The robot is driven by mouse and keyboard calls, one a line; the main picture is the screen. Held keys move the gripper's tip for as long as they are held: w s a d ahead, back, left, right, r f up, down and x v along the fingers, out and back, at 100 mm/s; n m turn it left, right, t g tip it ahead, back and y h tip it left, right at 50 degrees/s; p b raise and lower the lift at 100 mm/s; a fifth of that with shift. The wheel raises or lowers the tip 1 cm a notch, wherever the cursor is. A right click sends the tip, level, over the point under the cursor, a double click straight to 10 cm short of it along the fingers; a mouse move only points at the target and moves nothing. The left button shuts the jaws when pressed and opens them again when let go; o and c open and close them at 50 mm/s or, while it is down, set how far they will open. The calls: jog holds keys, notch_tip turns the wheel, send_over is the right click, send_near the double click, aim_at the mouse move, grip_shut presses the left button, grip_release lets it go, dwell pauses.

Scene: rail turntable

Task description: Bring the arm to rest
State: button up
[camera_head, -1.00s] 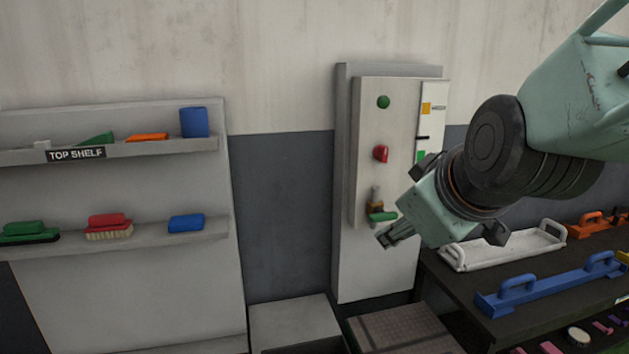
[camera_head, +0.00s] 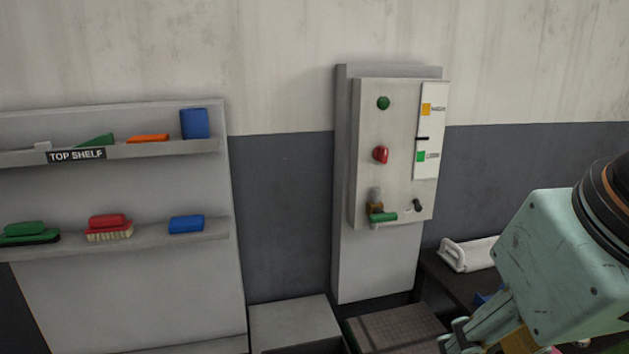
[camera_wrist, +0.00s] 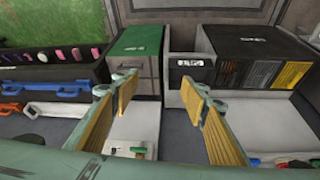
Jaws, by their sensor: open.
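My gripper (camera_wrist: 160,93) is open and empty in the wrist view, its two wooden-faced fingers spread apart with nothing between them. In the head view only part of my gripper (camera_head: 458,336) shows at the lower right edge, below the teal wrist. It is apart from the wall panel and the shelves. The fingertips are partly cut off by the bottom of the head view.
A wall panel (camera_head: 399,195) holds a green button, a red knob and a green-handled lever. Shelves (camera_head: 120,243) with brushes and blocks stand at left. A white tray (camera_head: 468,255) lies on the dark bench at right. The wrist view shows a green-topped cabinet (camera_wrist: 136,39) and a black box (camera_wrist: 240,42).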

jog(key=shift+s+d+f+m+g, duration=0.15)
jog(key=shift+s+m, duration=0.1)
jog(key=shift+s, duration=0.7)
jog(key=shift+s+d+r+m+g, duration=0.15)
jog(key=shift+s+m, duration=0.1)
jog(key=shift+s, duration=0.65)
jog(key=shift+f, duration=0.1)
jog(key=shift+c, duration=0.3)
